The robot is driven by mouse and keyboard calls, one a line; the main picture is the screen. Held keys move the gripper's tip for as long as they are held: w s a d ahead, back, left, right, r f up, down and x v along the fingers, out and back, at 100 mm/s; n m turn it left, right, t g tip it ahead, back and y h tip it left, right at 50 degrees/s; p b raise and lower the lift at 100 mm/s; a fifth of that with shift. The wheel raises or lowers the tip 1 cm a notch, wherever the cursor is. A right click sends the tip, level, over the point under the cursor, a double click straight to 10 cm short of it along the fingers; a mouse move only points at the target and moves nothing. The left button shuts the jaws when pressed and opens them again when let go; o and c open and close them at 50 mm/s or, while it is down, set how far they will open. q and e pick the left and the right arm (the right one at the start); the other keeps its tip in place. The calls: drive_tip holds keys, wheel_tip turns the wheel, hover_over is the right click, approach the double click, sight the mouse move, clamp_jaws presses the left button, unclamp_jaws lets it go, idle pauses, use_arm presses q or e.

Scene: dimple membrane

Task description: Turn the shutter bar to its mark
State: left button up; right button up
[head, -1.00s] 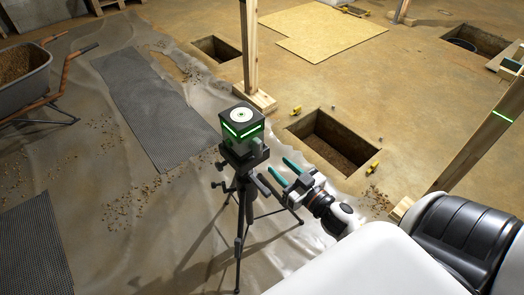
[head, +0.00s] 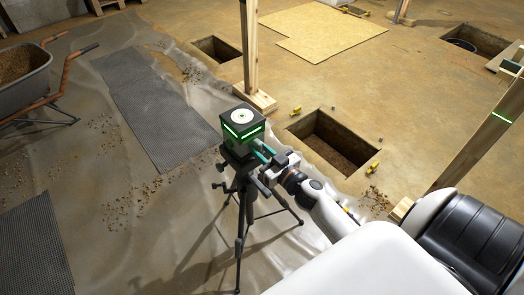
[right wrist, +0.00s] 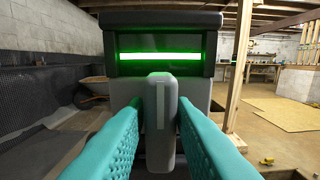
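A dark, box-shaped laser device (head: 242,124) with a round white top and glowing green slots stands on a black tripod (head: 240,215). In the right wrist view its face (right wrist: 125,80) has one bright green slot. Below that slot the grey shutter bar (right wrist: 160,125) stands upright, with a thin pale stripe down its front. My right gripper (head: 263,153) is at the device's right side. Its teal fingers (right wrist: 159,125) are open, one on each side of the bar, with a narrow gap showing on both sides. I cannot make out the bar's mark. My left gripper is not in view.
An open pit (head: 330,140) lies right of the tripod, and a wooden post (head: 250,50) stands behind it. A wheelbarrow (head: 22,75) is at the far left. Dark mesh mats (head: 150,105) and loose gravel lie on the plastic sheet. A green line crosses the right-hand post (head: 490,125).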

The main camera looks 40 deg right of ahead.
clamp_jaws()
drive_tip(key=shift+n, duration=0.4)
drive_tip(key=n, duration=0.3)
drive_tip(key=shift+a+n, duration=0.15)
drive_tip(key=shift+n, duration=0.15)
drive_tip(key=n, duration=0.4)
drive_tip(key=n+b, duration=0.1)
drive_tip(key=n, duration=0.8)
drive_tip(key=shift+a+f+n, duration=0.2)
drive_tip(key=shift+f+n, duration=0.1)
drive_tip(key=shift+f, duration=0.05)
